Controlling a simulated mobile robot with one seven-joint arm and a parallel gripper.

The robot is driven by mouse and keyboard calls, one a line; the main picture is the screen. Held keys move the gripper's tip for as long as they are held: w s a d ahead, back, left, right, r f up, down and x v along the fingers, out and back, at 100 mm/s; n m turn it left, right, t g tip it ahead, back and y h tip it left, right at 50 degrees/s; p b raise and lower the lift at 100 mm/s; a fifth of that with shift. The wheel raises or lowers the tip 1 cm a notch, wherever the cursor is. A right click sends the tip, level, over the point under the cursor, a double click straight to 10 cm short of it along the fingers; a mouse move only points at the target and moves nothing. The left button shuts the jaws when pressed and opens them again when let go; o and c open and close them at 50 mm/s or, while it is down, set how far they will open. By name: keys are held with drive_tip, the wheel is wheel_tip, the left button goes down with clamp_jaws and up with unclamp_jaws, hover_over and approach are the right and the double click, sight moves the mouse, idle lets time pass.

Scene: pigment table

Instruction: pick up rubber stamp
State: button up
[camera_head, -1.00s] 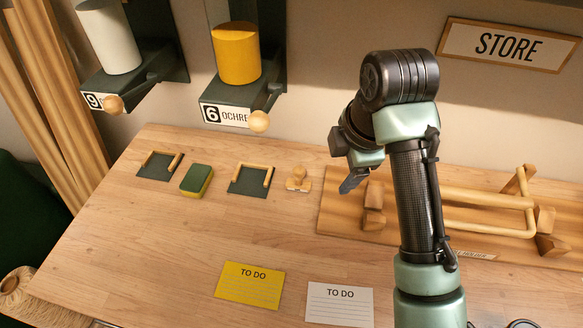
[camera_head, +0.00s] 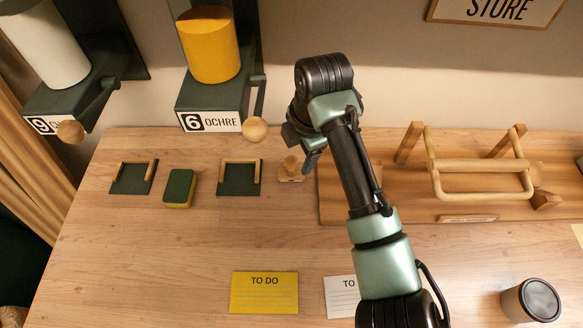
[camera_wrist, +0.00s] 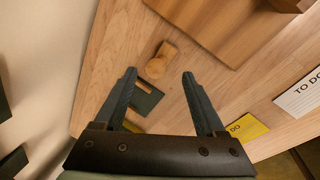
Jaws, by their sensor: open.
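The rubber stamp (camera_head: 291,168) is a small light-wood piece with a round knob. It stands on the table near the back, left of the wooden board. In the wrist view the stamp (camera_wrist: 159,61) lies ahead of and between the line of my fingers, apart from them. My gripper (camera_wrist: 158,78) is open and empty. In the head view my gripper (camera_head: 310,160) shows just right of the stamp and above the table, with its fingers partly hidden by my arm.
The wooden board with rails (camera_head: 470,205) is to the right. Ochre dispenser (camera_head: 213,60) hangs behind.

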sight(292, 160)
drive_tip(key=x, duration=0.2)
drive_tip(key=a+x, duration=0.1)
drive_tip(key=x, duration=0.1)
drive_tip(key=shift+w+f+p, duration=0.15)
drive_tip(key=shift+f+p, duration=0.15)
drive_tip(key=shift+p, duration=0.1)
clamp_jaws()
